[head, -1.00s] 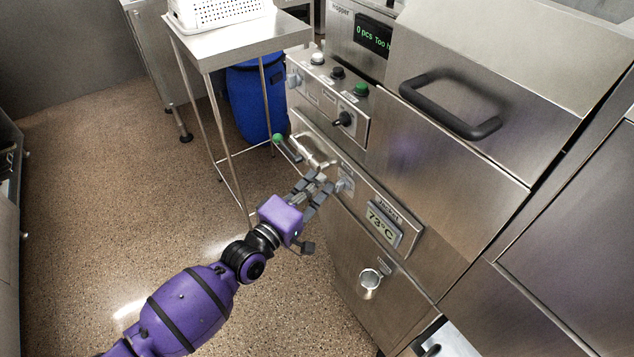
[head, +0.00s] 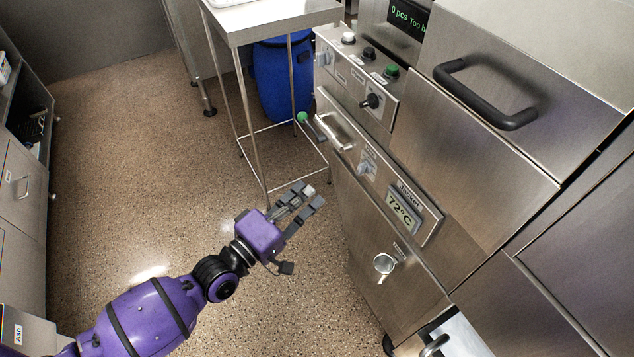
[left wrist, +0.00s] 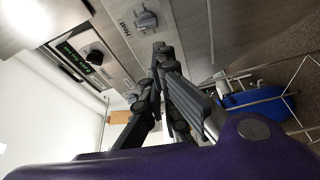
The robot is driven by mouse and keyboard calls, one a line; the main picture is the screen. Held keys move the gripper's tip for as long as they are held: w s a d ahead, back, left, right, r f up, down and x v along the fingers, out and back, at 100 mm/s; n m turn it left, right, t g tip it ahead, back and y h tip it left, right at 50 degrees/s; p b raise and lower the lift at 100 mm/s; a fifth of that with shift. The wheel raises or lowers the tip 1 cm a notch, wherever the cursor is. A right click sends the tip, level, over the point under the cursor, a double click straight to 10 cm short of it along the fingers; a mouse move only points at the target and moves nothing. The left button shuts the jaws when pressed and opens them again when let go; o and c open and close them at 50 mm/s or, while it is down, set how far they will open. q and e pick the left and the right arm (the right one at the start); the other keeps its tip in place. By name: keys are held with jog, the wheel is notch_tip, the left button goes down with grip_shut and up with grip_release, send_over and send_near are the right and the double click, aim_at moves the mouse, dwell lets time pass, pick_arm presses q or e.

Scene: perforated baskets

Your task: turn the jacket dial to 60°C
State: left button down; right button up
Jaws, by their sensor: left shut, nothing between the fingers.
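The jacket dial (head: 366,168) is a small grey knob on the slanted steel panel, left of the jacket display (head: 402,213), which reads 72°C. A grey knob beside a label that looks like "Heat" shows in the left wrist view (left wrist: 145,20); it looks like the same dial. My left gripper (head: 313,196) is shut and empty, left of the panel and apart from the dial, over the floor in the head view. Its dark fingers also show in the left wrist view (left wrist: 162,58), with the knob beyond them. My right gripper is not in view.
An upper panel carries push buttons and a black knob (head: 371,101). A bar handle (head: 335,132) and a green-tipped lever (head: 303,117) are near the dial. A steel table (head: 275,22) and a blue barrel (head: 283,80) stand behind. Floor left of the machine is clear.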

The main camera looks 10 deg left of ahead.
aim_at(363, 168)
pick_arm(q)
jog(key=x, duration=0.3)
jog(key=p+x, duration=0.1)
jog(key=x, duration=0.3)
jog(key=r+x, duration=0.1)
jog(key=x, duration=0.3)
jog(key=shift+w+p, duration=0.2)
jog(key=shift+p, duration=0.2)
jog(key=shift+f, duration=0.1)
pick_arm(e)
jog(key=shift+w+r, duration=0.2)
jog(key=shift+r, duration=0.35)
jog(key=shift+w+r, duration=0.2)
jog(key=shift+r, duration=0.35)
